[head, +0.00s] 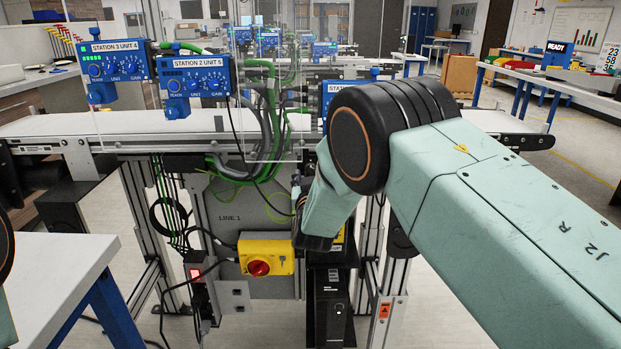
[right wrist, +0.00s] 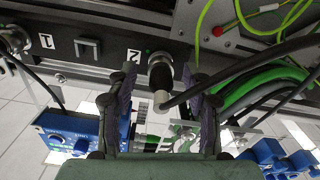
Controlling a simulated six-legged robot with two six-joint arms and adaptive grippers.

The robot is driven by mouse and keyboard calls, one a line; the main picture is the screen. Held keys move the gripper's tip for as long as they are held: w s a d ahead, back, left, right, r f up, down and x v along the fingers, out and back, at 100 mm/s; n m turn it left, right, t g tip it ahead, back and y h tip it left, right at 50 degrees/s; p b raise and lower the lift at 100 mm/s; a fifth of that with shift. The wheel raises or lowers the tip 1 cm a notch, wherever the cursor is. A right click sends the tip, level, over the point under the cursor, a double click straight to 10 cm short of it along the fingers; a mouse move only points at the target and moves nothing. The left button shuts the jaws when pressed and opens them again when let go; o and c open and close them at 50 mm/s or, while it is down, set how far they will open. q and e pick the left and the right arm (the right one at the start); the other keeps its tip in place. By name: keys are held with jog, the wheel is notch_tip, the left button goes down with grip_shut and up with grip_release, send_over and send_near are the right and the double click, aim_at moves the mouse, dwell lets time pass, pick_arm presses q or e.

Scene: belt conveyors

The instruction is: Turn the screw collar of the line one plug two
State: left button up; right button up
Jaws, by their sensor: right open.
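The line one plug two is seen in the right wrist view, next to the printed "2", as a black screw collar (right wrist: 160,68) on a dark panel (right wrist: 92,82). A pale sleeve and black cable (right wrist: 225,78) leave it, bending right. My right gripper (right wrist: 160,80) is open, with one finger on each side of the collar. I see gaps to both fingers, so it seems not to be gripped. In the head view my right arm hides the plug. My left gripper is out of view; only a sliver of my left arm shows at the left edge.
Green cables (right wrist: 250,92) run close to the right finger. Socket one (right wrist: 88,48) is left of the plug. In the head view, the line 1 cabinet carries a yellow box with a red knob (head: 266,254). Blue station units (head: 196,77) and a conveyor (head: 60,124) stand above.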

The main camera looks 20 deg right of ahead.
jog(key=c, duration=0.3)
grip_shut()
dwell(0.3)
